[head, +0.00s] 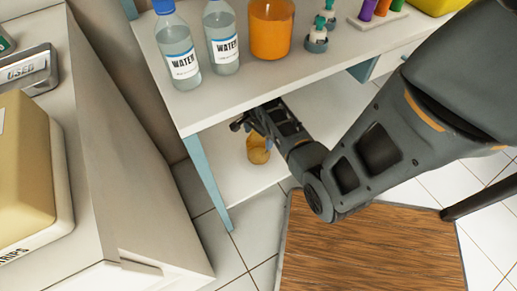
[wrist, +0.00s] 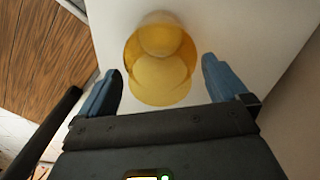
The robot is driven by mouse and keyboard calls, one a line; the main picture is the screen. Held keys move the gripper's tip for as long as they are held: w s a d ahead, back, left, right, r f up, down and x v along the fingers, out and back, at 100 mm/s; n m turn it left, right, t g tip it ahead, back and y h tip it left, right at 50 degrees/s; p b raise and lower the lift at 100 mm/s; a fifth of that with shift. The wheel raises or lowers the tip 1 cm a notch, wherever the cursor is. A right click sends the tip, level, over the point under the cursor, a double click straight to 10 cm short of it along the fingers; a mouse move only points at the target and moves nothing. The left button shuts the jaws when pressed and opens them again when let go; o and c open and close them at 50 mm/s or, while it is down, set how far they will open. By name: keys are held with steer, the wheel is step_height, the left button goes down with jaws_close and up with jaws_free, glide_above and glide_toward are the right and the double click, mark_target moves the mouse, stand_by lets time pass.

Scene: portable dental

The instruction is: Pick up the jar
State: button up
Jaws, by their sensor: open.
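The jar (wrist: 160,60) is a small amber, see-through vessel on the white lower shelf. In the head view the jar (head: 258,150) shows just below my gripper, partly hidden by it. My gripper (head: 243,122) reaches in under the upper shelf. In the wrist view my gripper (wrist: 160,82) is open, with one blue-grey finger on each side of the jar's near part. There are visible gaps between the fingers and the jar. Whether the fingertips are level with the jar in height, I cannot tell.
The white upper shelf (head: 250,88) overhangs my gripper and holds two water bottles (head: 178,50) (head: 221,40) and an orange container (head: 271,30). A blue-grey post (head: 207,180) stands left of the jar. A wooden board (head: 370,250) lies below right. The lower shelf (wrist: 225,25) is clear around the jar.

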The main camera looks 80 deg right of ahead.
steer(key=c, duration=1.5)
steer(key=shift+c, duration=0.2)
